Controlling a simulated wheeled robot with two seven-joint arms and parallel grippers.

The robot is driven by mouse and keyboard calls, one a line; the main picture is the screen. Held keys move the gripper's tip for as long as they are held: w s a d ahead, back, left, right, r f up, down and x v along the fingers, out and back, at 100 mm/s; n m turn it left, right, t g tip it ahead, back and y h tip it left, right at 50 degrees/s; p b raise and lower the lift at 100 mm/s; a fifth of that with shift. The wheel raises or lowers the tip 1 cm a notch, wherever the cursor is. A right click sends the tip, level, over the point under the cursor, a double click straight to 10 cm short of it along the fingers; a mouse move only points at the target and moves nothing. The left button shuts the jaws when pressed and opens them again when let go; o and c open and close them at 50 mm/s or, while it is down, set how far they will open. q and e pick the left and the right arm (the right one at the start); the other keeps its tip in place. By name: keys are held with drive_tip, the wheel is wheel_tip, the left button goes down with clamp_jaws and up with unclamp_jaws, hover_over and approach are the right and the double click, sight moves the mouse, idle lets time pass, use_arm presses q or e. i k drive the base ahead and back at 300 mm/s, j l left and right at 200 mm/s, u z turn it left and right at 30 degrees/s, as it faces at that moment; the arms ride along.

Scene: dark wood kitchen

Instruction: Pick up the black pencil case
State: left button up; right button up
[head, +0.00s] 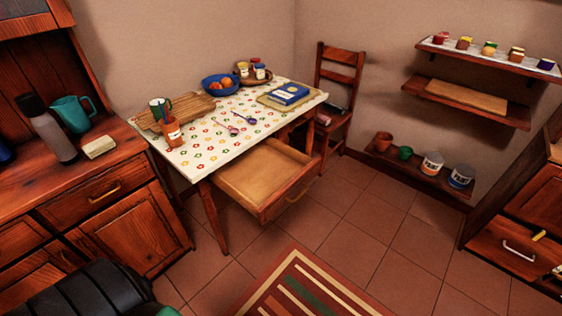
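I cannot clearly make out a black pencil case in the head view. A small dark item (337,108) lies on the seat of the wooden chair (340,72), beside a small reddish one, but it is too small to identify. The table's drawer (262,176) is pulled open and looks empty. Neither of my grippers is in view.
The flowered table (203,146) holds a blue fruit bowl (221,84), a blue book (288,94), a wooden tray, a pen cup and spoons. The open drawer juts over the floor. A counter is left, shelves are right. The tiled floor (385,235) is clear around a striped rug.

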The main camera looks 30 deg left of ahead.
sight(332, 107)
drive_tip(key=u, duration=0.85)
drive_tip(key=i+l+z, duration=0.45)
drive_tip(key=i, duration=0.45)
drive_tip(key=i+l+z, duration=0.25)
drive_tip(key=i, duration=0.25)
drive_tip(key=i+l+z, duration=0.2)
drive_tip(key=i, duration=0.3)
drive_tip(key=j, duration=0.1)
